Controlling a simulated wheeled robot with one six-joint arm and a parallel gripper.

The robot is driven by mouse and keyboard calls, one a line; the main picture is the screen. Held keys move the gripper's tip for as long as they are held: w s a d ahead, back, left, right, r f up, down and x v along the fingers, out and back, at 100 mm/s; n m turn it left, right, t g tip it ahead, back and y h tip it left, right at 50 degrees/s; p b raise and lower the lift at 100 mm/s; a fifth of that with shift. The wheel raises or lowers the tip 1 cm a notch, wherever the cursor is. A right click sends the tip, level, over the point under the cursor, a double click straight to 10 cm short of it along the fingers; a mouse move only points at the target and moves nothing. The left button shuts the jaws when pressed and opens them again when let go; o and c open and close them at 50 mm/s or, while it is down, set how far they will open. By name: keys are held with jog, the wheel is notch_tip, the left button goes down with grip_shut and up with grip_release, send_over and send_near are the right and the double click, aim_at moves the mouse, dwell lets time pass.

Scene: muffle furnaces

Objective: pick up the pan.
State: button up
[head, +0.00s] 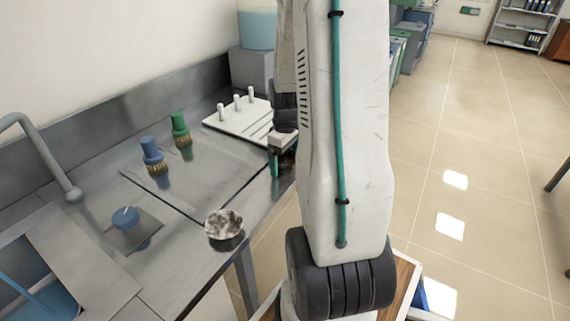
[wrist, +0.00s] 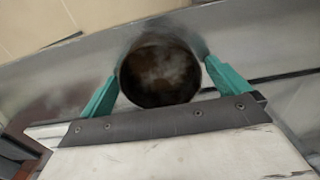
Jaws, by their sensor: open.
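The pan (head: 225,229) is a small round metal vessel with a mottled grey-brown inside. It stands upright near the front edge of the steel counter in the head view. In the wrist view, a round mottled vessel that looks like the pan (wrist: 160,72) shows between and beyond the green fingertips. My gripper (head: 276,163) is open and empty, with green fingers. In the head view it is above and to the right of the pan, apart from it, by the counter's edge. My arm hides part of the gripper there. The fingers (wrist: 162,75) flank the vessel in the wrist view.
A blue brush (head: 152,154) and a green brush (head: 180,130) stand behind the pan. A white pegged rack (head: 225,122) lies farther back. A blue-topped item (head: 125,218), a faucet (head: 72,190) and a sink are left. Tiled floor is open at right.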

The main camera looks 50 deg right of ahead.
jog(key=c, duration=1)
jog(key=shift+o, duration=0.2)
jog(key=shift+r, duration=0.1)
